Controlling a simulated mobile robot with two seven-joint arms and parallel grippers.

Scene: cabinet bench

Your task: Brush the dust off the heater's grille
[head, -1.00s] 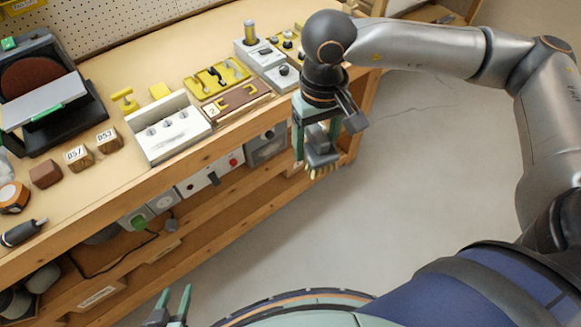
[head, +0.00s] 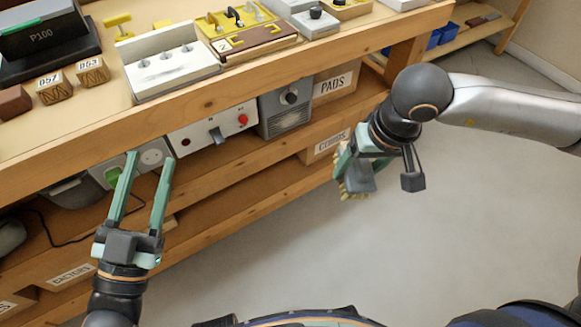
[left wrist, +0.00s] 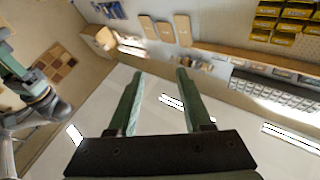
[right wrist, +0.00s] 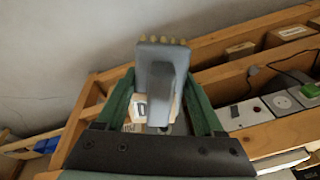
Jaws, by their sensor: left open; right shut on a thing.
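The heater looks to be the grey box (head: 285,108) with a dark knob and a slotted lower front, mounted under the bench edge. Dust on its grille is too small to make out. My right gripper (head: 354,168) is shut on a grey brush (head: 360,182) with pale bristles, to the right of the heater and apart from it. The brush also shows between the fingers in the right wrist view (right wrist: 158,60), bristles at the far end. My left gripper (head: 150,162) is open and empty, in front of the bench at the left; the left wrist view shows its spread fingers (left wrist: 159,75).
A white panel with a red button (head: 212,130) and a socket with a green switch (head: 135,165) sit left of the heater. The wooden bench edge (head: 200,112) overhangs them. Labelled bins (head: 333,85) stand on shelves below. The floor at right is clear.

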